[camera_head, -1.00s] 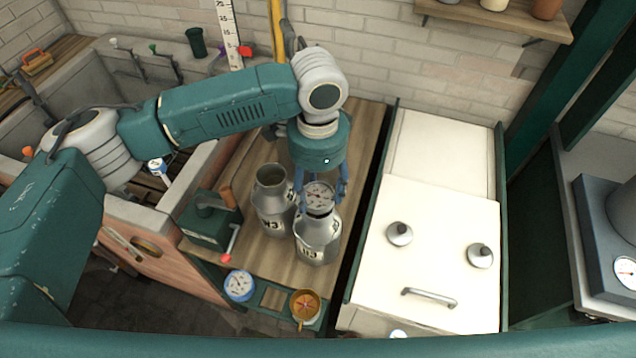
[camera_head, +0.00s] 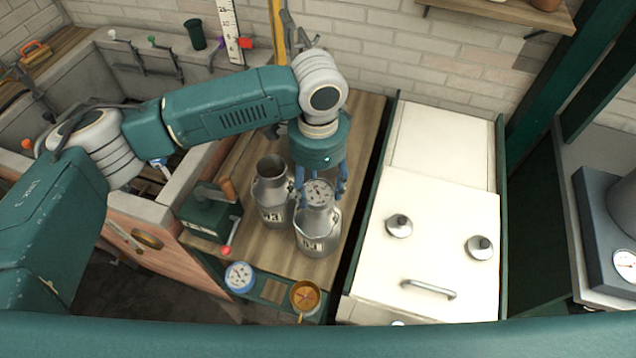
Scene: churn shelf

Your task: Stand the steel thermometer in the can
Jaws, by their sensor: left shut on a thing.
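My left gripper (camera_head: 320,192) points down and is shut on the steel thermometer (camera_head: 318,191), whose round white dial shows between the blue fingers. The dial is at the mouth of the front right milk can (camera_head: 315,238), a grey metal can with a dark label. The thermometer's stem is hidden; I cannot tell whether the dial rests on the rim. A second, similar can (camera_head: 271,190) stands upright just to the left, with its mouth open. Both cans stand on the wooden counter (camera_head: 358,135). My right gripper is not in view.
A green box with a red-knobbed lever (camera_head: 208,218) stands left of the cans. A blue dial (camera_head: 239,276) and a brass dial (camera_head: 305,296) sit at the counter's front. A white lidded unit (camera_head: 430,240) is on the right, a sink (camera_head: 205,160) on the left.

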